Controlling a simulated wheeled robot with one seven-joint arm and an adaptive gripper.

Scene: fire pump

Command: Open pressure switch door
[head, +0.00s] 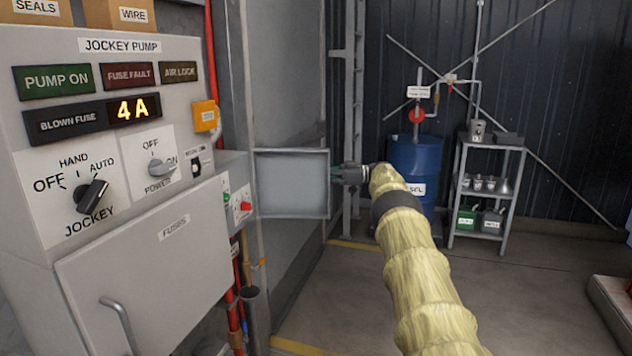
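The pressure switch door (293,184) is a plain grey rectangular panel in the middle of the head view. It stands swung out from a small grey box (228,172) on the side of the jockey pump panel, and the box's inside with a red knob (246,206) shows. My gripper (338,174) is at the door's free right edge, at the end of my yellow-sleeved arm. Its fingers are small, dark and seen from the side. I cannot tell whether they touch the door or grip it.
The jockey pump panel (100,160) with its shut fuses door (155,262) fills the left. A blue drum (416,160) and a grey shelf (484,190) stand behind my arm. Red pipes (232,305) run below the box.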

